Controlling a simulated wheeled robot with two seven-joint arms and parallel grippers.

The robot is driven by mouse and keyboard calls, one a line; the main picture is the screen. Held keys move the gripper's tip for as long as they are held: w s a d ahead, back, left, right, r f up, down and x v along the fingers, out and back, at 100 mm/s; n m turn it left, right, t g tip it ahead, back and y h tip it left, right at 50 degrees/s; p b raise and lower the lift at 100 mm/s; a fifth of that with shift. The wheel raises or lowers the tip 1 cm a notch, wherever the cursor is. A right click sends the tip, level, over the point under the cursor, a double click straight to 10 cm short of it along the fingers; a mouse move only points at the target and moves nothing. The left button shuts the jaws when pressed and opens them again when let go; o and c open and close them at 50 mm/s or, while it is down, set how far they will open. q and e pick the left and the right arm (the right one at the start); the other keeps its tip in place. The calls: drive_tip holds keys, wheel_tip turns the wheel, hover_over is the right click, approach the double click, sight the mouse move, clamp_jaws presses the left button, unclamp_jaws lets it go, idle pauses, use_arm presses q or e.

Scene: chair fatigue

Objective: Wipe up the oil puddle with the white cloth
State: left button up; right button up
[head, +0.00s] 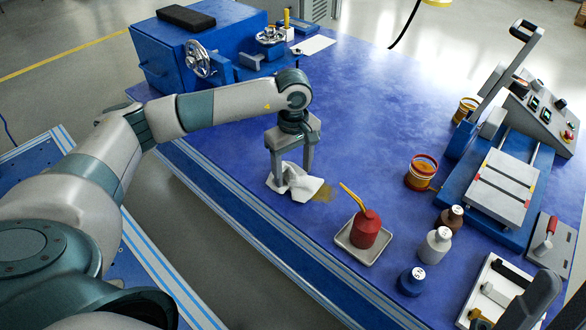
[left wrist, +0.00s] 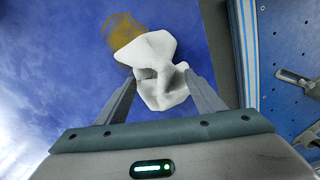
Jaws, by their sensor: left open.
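The white cloth (head: 297,184) lies crumpled on the blue table near its front edge. My left gripper (head: 291,172) points down over it, open, with its fingers on either side of part of the cloth. In the left wrist view the cloth (left wrist: 152,62) rises in folds between and beyond the open fingertips (left wrist: 158,85). The brown oil puddle (head: 323,193) lies just right of the cloth, partly covered by its edge. It also shows in the left wrist view (left wrist: 118,32). My right gripper (head: 535,300) appears only in part at the lower right corner.
A red oil can (head: 365,229) stands in a tray (head: 343,240) right of the puddle. Several bottles, such as the white one (head: 435,246), and an orange tin (head: 421,173) stand further right. A blue machine (head: 160,50) is at the back left. The table's middle is clear.

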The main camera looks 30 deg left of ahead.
use_arm(q)
drive_tip(key=shift+f, duration=0.2)
drive_tip(key=shift+f+b, duration=0.85)
drive_tip(key=shift+f, duration=0.05)
clamp_jaws()
